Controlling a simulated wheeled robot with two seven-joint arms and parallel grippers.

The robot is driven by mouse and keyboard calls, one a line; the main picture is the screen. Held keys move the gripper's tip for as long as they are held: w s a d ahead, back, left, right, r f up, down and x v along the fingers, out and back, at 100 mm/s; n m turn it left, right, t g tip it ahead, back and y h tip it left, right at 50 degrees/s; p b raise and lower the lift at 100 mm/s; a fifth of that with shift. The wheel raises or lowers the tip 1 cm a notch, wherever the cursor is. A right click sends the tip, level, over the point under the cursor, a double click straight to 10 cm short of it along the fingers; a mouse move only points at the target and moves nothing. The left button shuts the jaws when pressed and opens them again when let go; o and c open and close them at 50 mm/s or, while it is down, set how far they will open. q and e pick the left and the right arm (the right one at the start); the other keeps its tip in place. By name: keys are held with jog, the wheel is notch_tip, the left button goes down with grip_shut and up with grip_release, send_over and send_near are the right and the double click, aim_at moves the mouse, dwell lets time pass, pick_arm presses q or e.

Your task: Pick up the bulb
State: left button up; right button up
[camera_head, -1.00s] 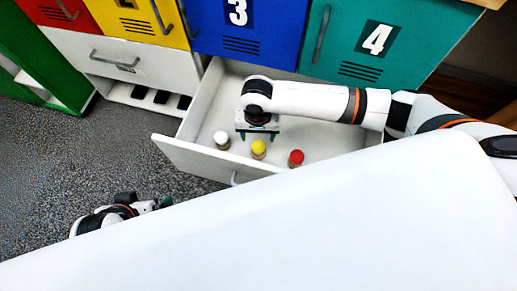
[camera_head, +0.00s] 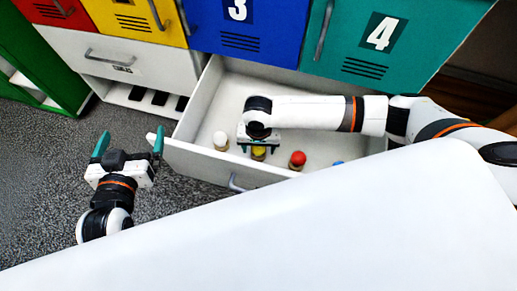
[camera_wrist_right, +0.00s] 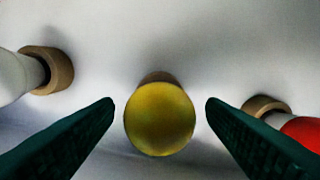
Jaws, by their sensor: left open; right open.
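A yellow bulb (camera_head: 258,153) stands in the open white drawer, partly hidden under my right gripper (camera_head: 260,147). In the right wrist view the yellow bulb (camera_wrist_right: 160,120) sits between the two open green fingers, with a gap on each side and nothing held. A white bulb (camera_head: 220,141) stands to its left and a red bulb (camera_head: 297,159) to its right.
The open drawer (camera_head: 205,167) has a front wall with a handle (camera_head: 236,186). Coloured lockers, including a blue one (camera_head: 270,45) and a teal one (camera_head: 400,60), stand behind it. A white surface (camera_head: 250,240) fills the foreground. The drawer's back part is clear.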

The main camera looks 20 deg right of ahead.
jog(key=shift+f, duration=0.2)
jog(key=c, duration=0.9)
jog(key=shift+r, duration=0.15)
